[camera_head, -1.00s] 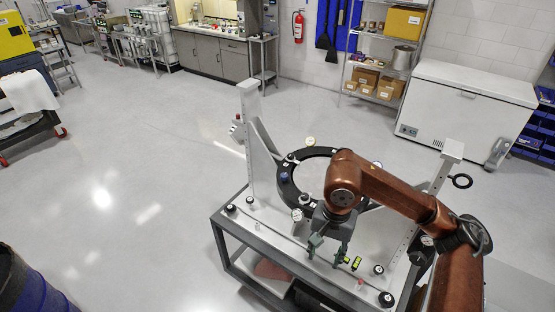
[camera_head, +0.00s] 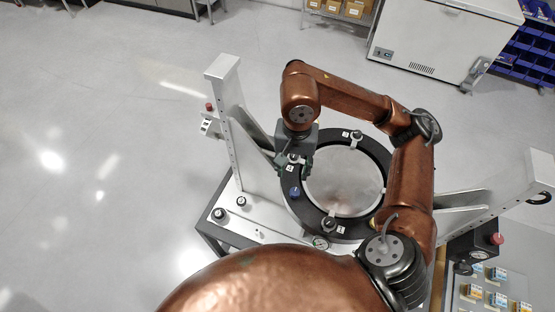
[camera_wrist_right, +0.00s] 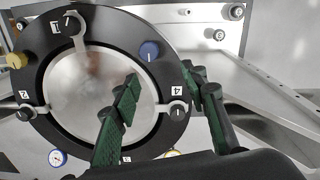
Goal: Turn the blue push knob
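The blue push knob (camera_head: 295,192) sits on the left side of the black ring (camera_head: 338,231) around the round mirror (camera_head: 345,182). It also shows in the right wrist view (camera_wrist_right: 149,51), upright on the ring with a white mark on its face. My right gripper (camera_head: 294,166) is over the left part of the ring, just beyond the knob in the head view. In the wrist view its two green-padded fingers (camera_wrist_right: 161,76) are spread apart with nothing held. A clamp beside label 4 (camera_wrist_right: 178,110) shows between them, and the knob is past the fingertips. My left gripper is not in view.
Upright posts stand left (camera_head: 226,110) and right (camera_head: 541,175) of the ring. Small clamps sit around the mirror's rim. My own copper arm covers much of the near side.

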